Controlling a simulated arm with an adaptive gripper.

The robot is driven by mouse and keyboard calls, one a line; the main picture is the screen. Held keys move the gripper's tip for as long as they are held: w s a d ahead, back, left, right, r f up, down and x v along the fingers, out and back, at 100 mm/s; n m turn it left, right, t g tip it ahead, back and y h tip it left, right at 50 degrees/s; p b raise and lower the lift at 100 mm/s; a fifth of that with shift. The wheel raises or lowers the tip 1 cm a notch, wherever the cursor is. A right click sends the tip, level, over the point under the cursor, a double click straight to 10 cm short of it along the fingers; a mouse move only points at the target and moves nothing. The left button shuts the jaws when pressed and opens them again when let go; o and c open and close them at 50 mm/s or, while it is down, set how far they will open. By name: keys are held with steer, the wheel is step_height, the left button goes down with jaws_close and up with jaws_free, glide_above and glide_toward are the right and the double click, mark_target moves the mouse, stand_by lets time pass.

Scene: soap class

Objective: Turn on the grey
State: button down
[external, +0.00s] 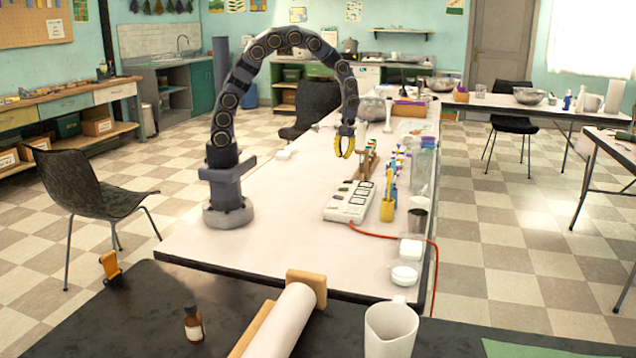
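My gripper (344,153) hangs above the white table, pointing down, with its yellow fingers apart and nothing seen between them. A white power strip (347,208) with dark-rimmed sockets or switches lies on the table below and in front of my gripper. A red-orange cord (400,236) runs from it to the right and over the table edge. The colours of its small switches are too small to tell. A grey metal cup (417,222) stands right of the strip. I cannot tell which thing the task calls grey.
A yellow holder (387,210) with tools stands close to the strip's right side. A wooden rack (369,163) and small bottles stand behind it. The table's left half (290,205) is mostly clear.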

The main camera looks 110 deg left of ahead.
mark_target(337, 195)
steer(key=f, duration=0.4)
steer(key=s+f, duration=0.1)
steer(key=f, duration=0.8)
steer(key=shift+s+f, duration=0.15)
steer(key=shift+s, duration=0.2)
